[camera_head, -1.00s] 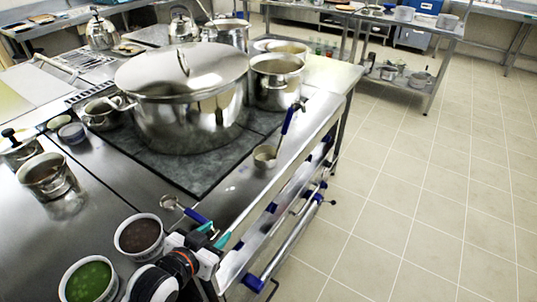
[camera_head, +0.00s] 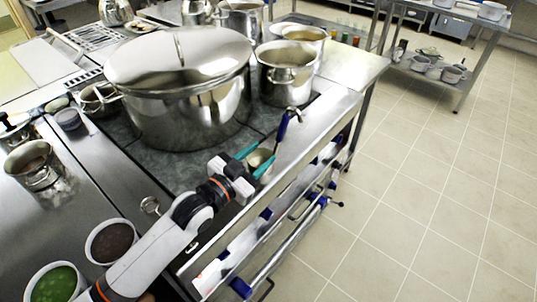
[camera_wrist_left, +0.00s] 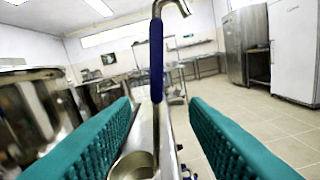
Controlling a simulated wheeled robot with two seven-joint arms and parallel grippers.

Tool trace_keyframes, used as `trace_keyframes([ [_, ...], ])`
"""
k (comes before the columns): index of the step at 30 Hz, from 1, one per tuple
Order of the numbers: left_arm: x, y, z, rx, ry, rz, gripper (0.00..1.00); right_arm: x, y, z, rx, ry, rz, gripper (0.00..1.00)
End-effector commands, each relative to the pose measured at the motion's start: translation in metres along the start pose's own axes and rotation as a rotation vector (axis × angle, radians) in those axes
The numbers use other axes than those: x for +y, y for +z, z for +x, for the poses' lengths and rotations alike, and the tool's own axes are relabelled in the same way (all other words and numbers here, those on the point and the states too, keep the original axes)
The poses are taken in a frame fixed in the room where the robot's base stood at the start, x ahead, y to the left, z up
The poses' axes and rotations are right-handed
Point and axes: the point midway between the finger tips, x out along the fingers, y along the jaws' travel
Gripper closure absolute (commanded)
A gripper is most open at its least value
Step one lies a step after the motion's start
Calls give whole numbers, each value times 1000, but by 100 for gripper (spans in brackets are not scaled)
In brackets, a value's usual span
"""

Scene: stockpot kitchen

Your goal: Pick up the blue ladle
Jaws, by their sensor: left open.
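The blue ladle has a metal bowl (camera_head: 259,158) on the counter edge beside the big stockpot. Its blue handle (camera_head: 284,125) slants up to a metal hook. In the left wrist view the blue handle (camera_wrist_left: 156,60) stands upright ahead, with the bowl (camera_wrist_left: 133,166) low at centre. My left gripper (camera_head: 256,158) is open, its teal fingers on either side of the ladle in the head view. In the left wrist view the ladle shows in the gap between the fingers (camera_wrist_left: 161,108); I cannot tell whether they touch it. My right gripper is out of view.
The large lidded stockpot (camera_head: 183,105) stands left of the ladle, with a smaller steel pot (camera_head: 286,85) behind. Another small ladle (camera_head: 150,206) lies partly hidden by my arm. Bowls of brown (camera_head: 111,241) and green (camera_head: 55,285) food sit at lower left. The tiled floor at right is clear.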

Motion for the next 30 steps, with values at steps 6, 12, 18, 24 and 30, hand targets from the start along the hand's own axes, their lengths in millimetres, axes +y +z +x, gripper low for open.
trace_keyframes([
  [6,0,4,39,-2,0,-1,59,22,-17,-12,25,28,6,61],
  [12,0,3,54,-1,0,0,59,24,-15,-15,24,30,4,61],
  [18,5,8,81,-1,0,0,59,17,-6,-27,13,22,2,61],
  [24,4,5,102,0,-1,-1,59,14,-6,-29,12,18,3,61],
  [30,4,4,104,-1,-1,0,59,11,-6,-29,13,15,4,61],
])
